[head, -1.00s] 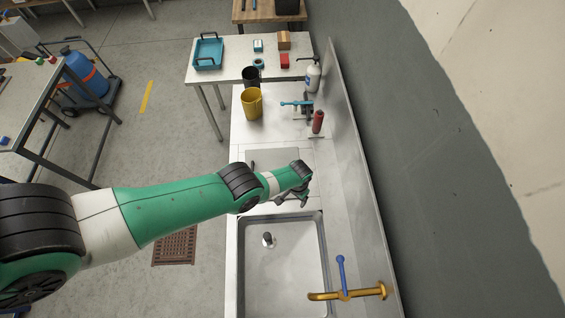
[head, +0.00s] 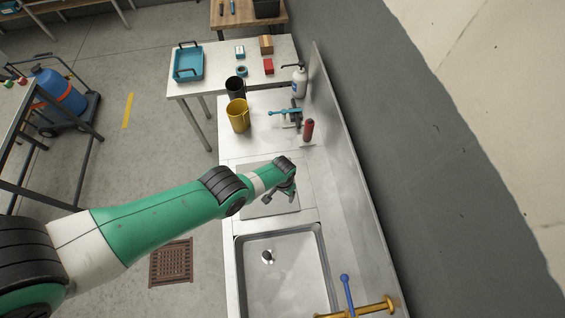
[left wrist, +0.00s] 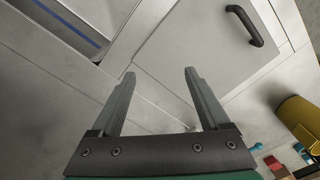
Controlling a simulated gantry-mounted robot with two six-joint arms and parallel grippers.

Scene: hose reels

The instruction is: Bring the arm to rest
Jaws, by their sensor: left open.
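My left arm, green with white and black joints, reaches in from the left in the head view. Its gripper (head: 280,197) is over the steel counter, just beyond the sink. In the left wrist view the two fingers of the left gripper (left wrist: 159,85) are apart with nothing between them. Below them are the counter surface and a flat grey panel (left wrist: 205,50) with a black handle (left wrist: 245,25). My right gripper is in neither view.
The sink basin (head: 285,280) is in front, with a brass tap (head: 365,307) at its right. A yellow mug (head: 238,117), black cup (head: 235,87), red cylinder (head: 308,130) and blue-handled device (head: 288,113) stand farther back. A wall panel (head: 345,150) borders the right.

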